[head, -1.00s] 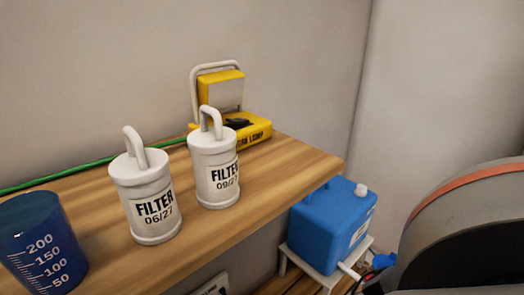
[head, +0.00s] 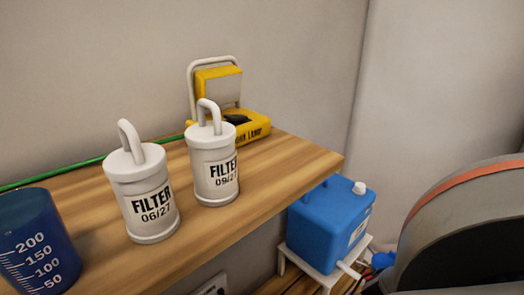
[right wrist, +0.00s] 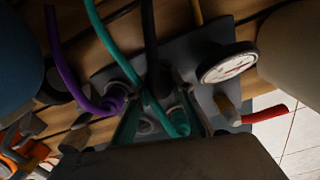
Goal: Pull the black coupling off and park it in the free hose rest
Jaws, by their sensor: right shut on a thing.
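In the right wrist view a black hose (right wrist: 149,38) runs down to a dark coupling (right wrist: 158,82) at the grey plate (right wrist: 108,60). My right gripper (right wrist: 160,108) shows at the bottom middle, its fingers close around the end of the black hose and shut on it. The teal hose (right wrist: 112,48) passes in front and partly hides the grip. Whether the coupling is still on its port cannot be seen. A free hose rest cannot be made out. My left gripper is in neither view.
Near my right gripper are a purple hose (right wrist: 70,75), a pressure gauge (right wrist: 228,62), a yellow hose (right wrist: 196,12) and a red piece (right wrist: 265,115). In the head view, two filters (head: 142,195) (head: 213,170), a blue cup (head: 35,245) and a yellow lamp (head: 245,125) stand on the shelf.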

